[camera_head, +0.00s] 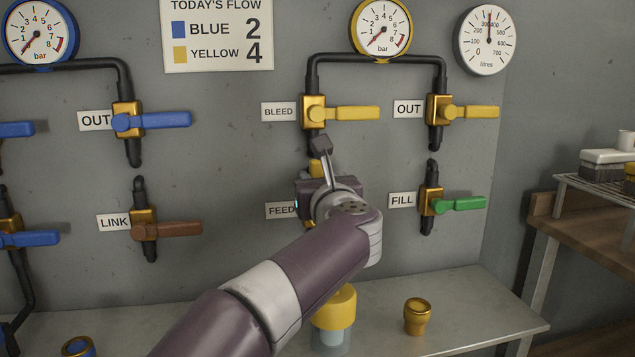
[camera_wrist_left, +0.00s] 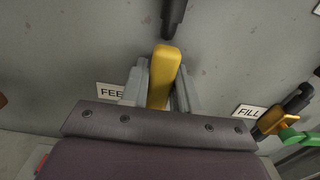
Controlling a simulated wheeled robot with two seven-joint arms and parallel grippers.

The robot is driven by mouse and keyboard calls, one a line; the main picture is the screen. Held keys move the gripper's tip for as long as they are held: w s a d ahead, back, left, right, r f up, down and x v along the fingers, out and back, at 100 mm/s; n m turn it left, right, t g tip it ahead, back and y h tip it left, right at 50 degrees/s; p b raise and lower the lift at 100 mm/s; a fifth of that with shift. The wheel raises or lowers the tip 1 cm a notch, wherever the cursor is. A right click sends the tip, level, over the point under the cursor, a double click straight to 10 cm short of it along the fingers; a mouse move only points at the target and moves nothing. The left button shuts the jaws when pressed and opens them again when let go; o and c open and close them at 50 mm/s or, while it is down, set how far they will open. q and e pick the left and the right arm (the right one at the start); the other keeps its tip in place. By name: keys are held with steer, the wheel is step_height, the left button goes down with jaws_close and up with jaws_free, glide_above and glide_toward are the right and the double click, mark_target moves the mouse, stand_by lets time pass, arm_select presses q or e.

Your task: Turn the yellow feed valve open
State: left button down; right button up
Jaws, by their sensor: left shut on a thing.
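The yellow feed valve lever (camera_wrist_left: 164,75) stands between the fingers of my left gripper (camera_wrist_left: 161,90) in the left wrist view. It points upward, roughly in line with the dark pipe (camera_wrist_left: 174,14) above it. In the head view only a small yellow piece of the lever (camera_head: 316,168) shows above my left gripper (camera_head: 315,185), which is shut on it beside the FEED label (camera_head: 281,210). The valve body and the fingertips are mostly hidden behind my left wrist in the head view. My right gripper is not in view.
Above is the yellow bleed valve (camera_head: 345,113); to the right are the yellow out valve (camera_head: 470,112) and green fill valve (camera_head: 460,203). Their levers are horizontal. A yellow-topped container (camera_head: 335,307) and a brass-coloured fitting (camera_head: 417,317) stand on the bench (camera_head: 480,305) below.

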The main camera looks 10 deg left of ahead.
arm_select(q)
steer(key=c, duration=0.9)
jaws_free()
steer(key=v, duration=1.2)
steer(key=shift+s+d+p, duration=0.1)
steer(key=shift+s+p, duration=0.2)
steer(key=shift+s, duration=0.05)
